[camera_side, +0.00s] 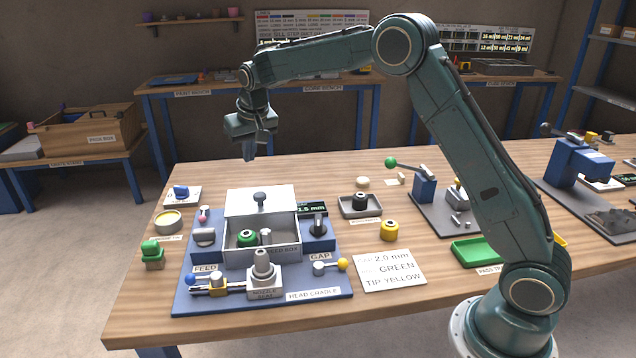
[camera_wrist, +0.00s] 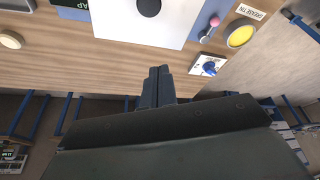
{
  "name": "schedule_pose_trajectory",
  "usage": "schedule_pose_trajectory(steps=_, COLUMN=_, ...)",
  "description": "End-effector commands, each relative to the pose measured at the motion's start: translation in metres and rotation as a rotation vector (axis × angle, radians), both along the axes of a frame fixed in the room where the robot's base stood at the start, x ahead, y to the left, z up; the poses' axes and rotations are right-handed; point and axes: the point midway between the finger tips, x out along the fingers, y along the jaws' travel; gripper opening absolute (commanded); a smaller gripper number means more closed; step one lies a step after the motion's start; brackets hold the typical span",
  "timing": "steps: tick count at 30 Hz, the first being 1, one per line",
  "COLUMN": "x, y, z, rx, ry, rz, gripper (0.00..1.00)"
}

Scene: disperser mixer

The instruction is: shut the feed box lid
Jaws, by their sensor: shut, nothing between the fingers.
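The feed box (camera_side: 287,246) stands on the blue base board. Its white lid (camera_side: 237,203) carries a dark knob (camera_side: 260,197) and lies toward the back. The front of the box is open, with a green ring (camera_side: 247,238) and a grey part (camera_side: 266,237) showing inside. In the wrist view the lid (camera_wrist: 110,22) and its knob (camera_wrist: 149,6) are at the top edge, partly cut off. My gripper (camera_side: 249,156) hangs pointing down, above and behind the lid, apart from it. Its fingers (camera_wrist: 158,72) are together and empty.
The blue base board (camera_side: 330,277) also holds a nozzle seat (camera_side: 263,277) and levers with coloured knobs. A tray with a dark part (camera_side: 360,204) and a yellow ring (camera_side: 389,230) stand right.

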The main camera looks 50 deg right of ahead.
Motion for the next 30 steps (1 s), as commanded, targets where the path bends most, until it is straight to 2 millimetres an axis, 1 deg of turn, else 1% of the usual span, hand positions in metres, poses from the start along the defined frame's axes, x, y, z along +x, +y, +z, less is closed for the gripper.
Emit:
schedule_pose_trajectory(steps=6, x=0.01, y=-0.004, z=-0.031, rx=0.0, ry=0.004, rz=-0.002, gripper=0.0)
schedule_pose_trajectory(steps=16, x=0.024, y=-0.008, z=-0.071, rx=0.001, ry=0.002, rz=0.0, gripper=0.0)
schedule_pose_trajectory(steps=30, x=-0.005, y=0.002, z=-0.075, rx=0.001, ry=0.001, rz=0.0, gripper=0.0)
